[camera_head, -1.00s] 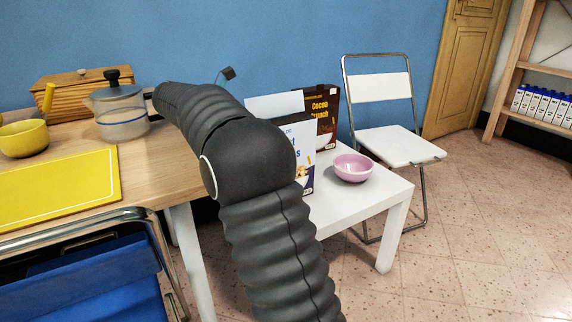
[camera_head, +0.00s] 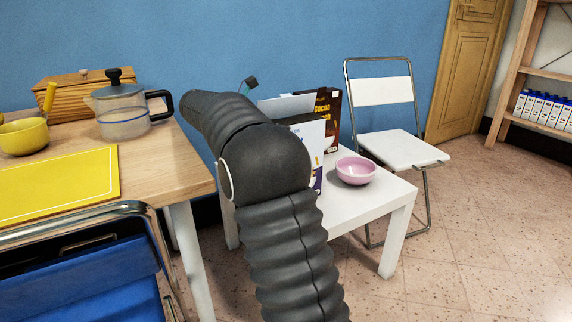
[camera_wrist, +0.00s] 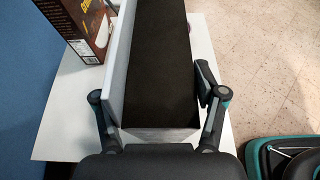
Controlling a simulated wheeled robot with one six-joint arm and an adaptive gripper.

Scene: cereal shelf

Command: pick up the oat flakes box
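The oat flakes box (camera_head: 314,146) stands on the white side table, partly hidden behind my arm in the head view. Its front is white and dark blue, and its top is open with a pale flap (camera_head: 288,106) raised. The wrist view looks down on the open box, showing its dark inside (camera_wrist: 162,75) and the flap on the left. My gripper (camera_wrist: 153,90) straddles the box, one finger at each side. The right finger lies close along the right wall; the left finger pad is hidden by the flap, so I cannot tell whether both grip.
A brown Cocoa Crunch box (camera_head: 329,112) stands behind the oat flakes box. A pink bowl (camera_head: 356,170) sits on the white side table (camera_head: 378,205) to the right. A folding chair (camera_head: 400,148) stands behind. A wooden table (camera_head: 165,160) is at left.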

